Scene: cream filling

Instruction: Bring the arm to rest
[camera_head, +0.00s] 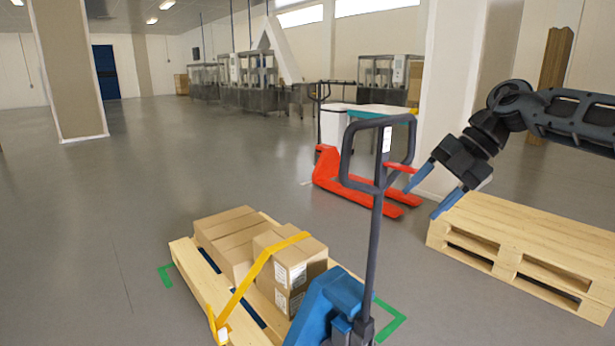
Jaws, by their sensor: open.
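My gripper (434,190) is at the right of the head view, with its two blue fingers apart and nothing between them. It points down and to the left. My arm (570,113) reaches in from the right edge, bent at the wrist. In the picture the gripper lies just right of the handle (347,150) of a blue pallet jack and above the left end of an empty wooden pallet (530,240). How far it is from either is hard to tell.
The blue pallet jack (335,303) stands at a pallet (190,263) with cardboard boxes (290,262) and a yellow strap (250,278). A red pallet jack (345,187) stands behind. A pillar (455,95) rises behind my gripper. The floor at left is open.

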